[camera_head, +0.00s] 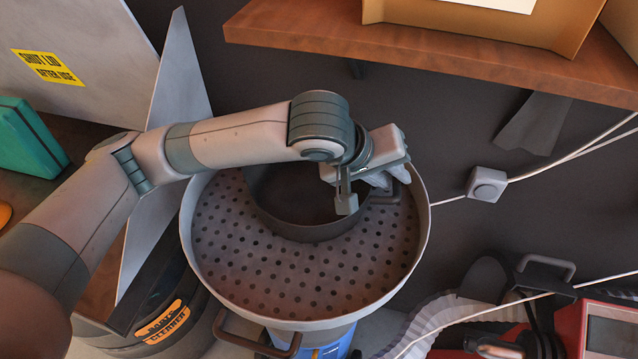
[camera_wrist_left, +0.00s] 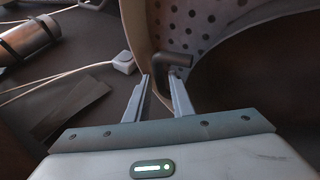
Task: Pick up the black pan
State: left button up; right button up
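The black pan (camera_head: 300,225) is a dark, round, deep vessel. It sits on the perforated round tray (camera_head: 240,250) in the head view, towards its back. My left gripper (camera_head: 362,192) is over the pan's right side, by a dark handle (camera_head: 388,194). In the left wrist view the pan (camera_wrist_left: 265,75) fills the right side. My left gripper (camera_wrist_left: 160,88) shows two fingers spread apart there. The dark handle (camera_wrist_left: 174,60) lies at the fingertips, and I cannot tell if they touch it. My right gripper is not in view.
A wooden shelf (camera_head: 440,63) with a cardboard box (camera_head: 480,28) overhangs behind the tray. A metal panel (camera_head: 165,150) and a teal case (camera_head: 30,140) stand at left. A white cable box (camera_head: 486,184) is on the right, with red equipment (camera_head: 605,335) below it.

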pick_arm(q)
jog(key=shift+d+f, duration=0.1)
jog(key=shift+f, duration=0.1)
dwell(0.3)
grip_shut()
jog(key=shift+r, duration=0.1)
